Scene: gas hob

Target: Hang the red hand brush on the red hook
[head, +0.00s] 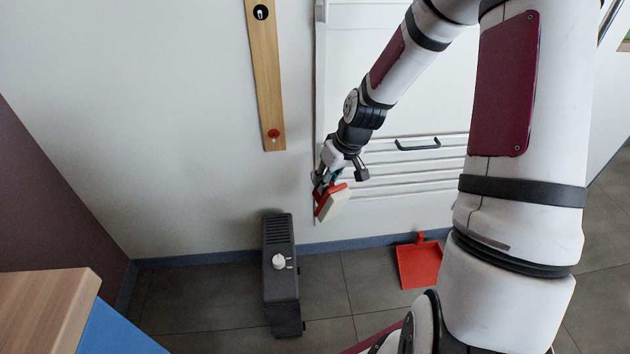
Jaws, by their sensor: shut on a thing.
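The red hand brush (331,202) has a red body and pale bristles. My gripper (326,179) is shut on it and holds it in the air in front of the wall, tilted, with the bristles towards the lower right. Part of the brush is hidden by the gripper's fingers. The red hook (273,134) is at the lower end of a wooden strip (265,75) on the wall, up and to the left of the brush. The brush and the hook are apart.
A black hook (261,12) is at the strip's upper end. A dark heater-like box (281,280) stands on the floor below. A red dustpan (419,263) rests by the wall at right. A wooden-topped counter (45,305) is at lower left. The wall around the red hook is clear.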

